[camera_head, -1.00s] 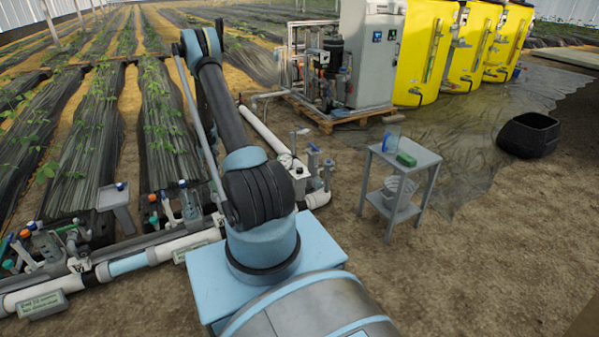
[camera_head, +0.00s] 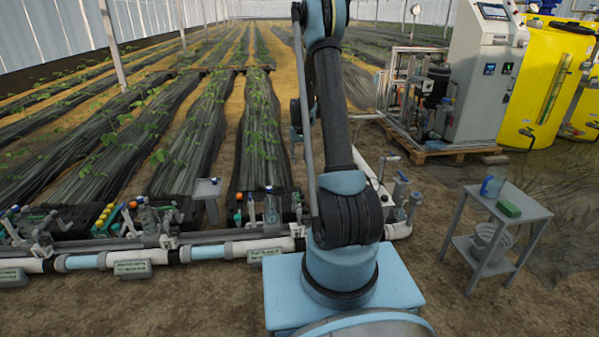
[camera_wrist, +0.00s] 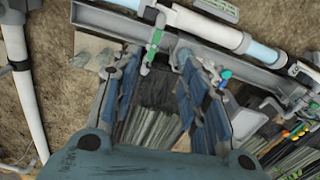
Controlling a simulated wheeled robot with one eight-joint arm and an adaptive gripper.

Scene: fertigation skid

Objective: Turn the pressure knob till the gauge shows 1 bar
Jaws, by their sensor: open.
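My gripper (camera_wrist: 165,92) is open and empty in the wrist view, its two blue-grey fingers spread above the pipe fittings. Between and beyond the fingers lie a grey pipe fitting with a green lever (camera_wrist: 153,44) and a second fitting with a green part (camera_wrist: 225,76). Neither finger is seen to grip anything. In the head view my arm covers part of the valve row, and the gripper cannot be made out clearly. Valve assemblies (camera_head: 142,216) with small coloured caps stand along the pipe. I cannot tell which part is the pressure knob, and no gauge reading is legible.
A white and blue pipe (camera_head: 215,252) runs across the front of the plant rows. A small grey stand (camera_head: 207,188) rises behind it. A grey side table (camera_head: 512,212) with a green block stands right. The control cabinet (camera_head: 485,85) and yellow tanks (camera_head: 545,85) are farther back. Bare soil lies between.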

